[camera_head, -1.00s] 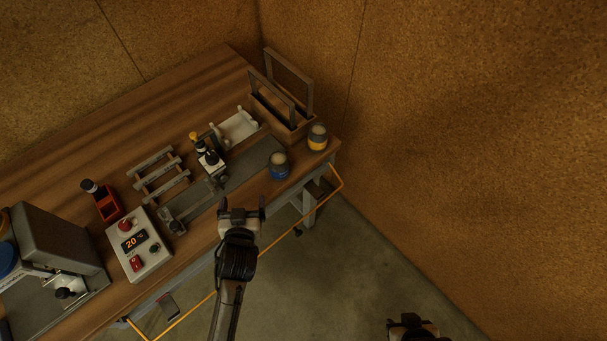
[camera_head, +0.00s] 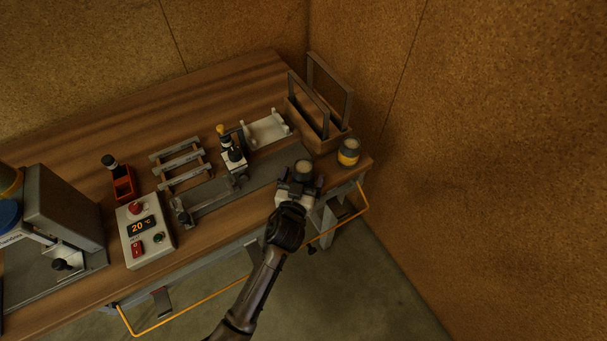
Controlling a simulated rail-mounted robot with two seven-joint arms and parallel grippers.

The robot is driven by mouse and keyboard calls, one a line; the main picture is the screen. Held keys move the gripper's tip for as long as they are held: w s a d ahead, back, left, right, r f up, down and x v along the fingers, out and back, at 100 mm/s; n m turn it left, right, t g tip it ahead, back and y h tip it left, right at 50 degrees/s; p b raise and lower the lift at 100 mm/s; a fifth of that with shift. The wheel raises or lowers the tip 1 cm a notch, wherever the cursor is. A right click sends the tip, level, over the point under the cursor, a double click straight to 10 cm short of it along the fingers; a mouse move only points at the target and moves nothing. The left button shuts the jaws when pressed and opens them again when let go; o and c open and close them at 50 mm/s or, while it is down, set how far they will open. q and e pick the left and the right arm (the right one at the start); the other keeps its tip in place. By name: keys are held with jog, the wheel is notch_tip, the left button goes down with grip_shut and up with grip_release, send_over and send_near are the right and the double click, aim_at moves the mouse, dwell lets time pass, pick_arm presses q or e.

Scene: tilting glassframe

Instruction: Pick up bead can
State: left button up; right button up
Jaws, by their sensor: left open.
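Two small round cans stand near the right end of the wooden bench; I cannot read which one is the bead can. The nearer can (camera_head: 304,167) shows its pale top, and its blue lower side is now mostly hidden by my gripper. The other can (camera_head: 348,152) has a yellow band and stands apart, to the right and a little farther back. My left gripper (camera_head: 301,180) is open at the nearer can, with a finger on either side of it in the picture. Contact cannot be seen. My right gripper is out of view.
A wooden holder with upright frames (camera_head: 318,130) stands behind the cans. A white tray (camera_head: 268,129), a jig with a clamp (camera_head: 234,158), a slatted rack (camera_head: 180,165) and a control box (camera_head: 144,234) stand to the left. An orange rail (camera_head: 190,317) runs along the bench front.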

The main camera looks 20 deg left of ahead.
pick_arm(q)
jog(key=shift+w, duration=0.45)
jog(key=shift+c, duration=0.2)
jog(key=c, duration=1.1)
